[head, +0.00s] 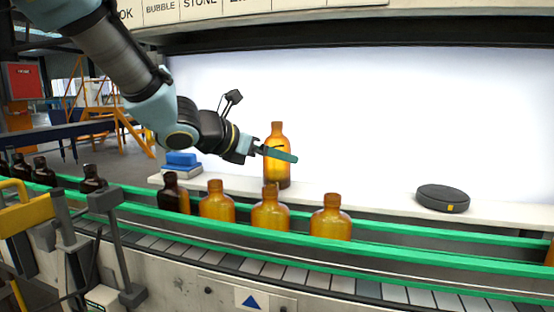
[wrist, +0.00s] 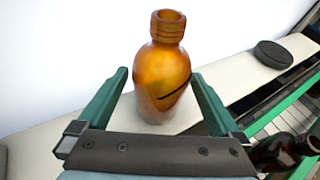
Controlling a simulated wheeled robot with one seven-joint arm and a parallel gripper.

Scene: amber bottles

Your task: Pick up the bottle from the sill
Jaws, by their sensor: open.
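An amber bottle (head: 277,150) with a dark slanted line on its side stands upright on the white sill (head: 368,193), in front of the bright panel. In the wrist view the bottle (wrist: 163,72) stands just ahead of and partly between the two green fingers of my gripper (wrist: 160,88). The fingers are spread, with one on each side of it, and a gap shows on both sides. In the head view my gripper (head: 280,154) is level with the bottle's body, and one finger crosses in front of it.
Amber bottles (head: 270,210) and dark bottles (head: 92,180) stand on the green-railed conveyor (head: 420,257) in front of the sill. A black round puck (head: 443,198) lies on the sill to the right. A blue block (head: 181,160) is at the sill's left end.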

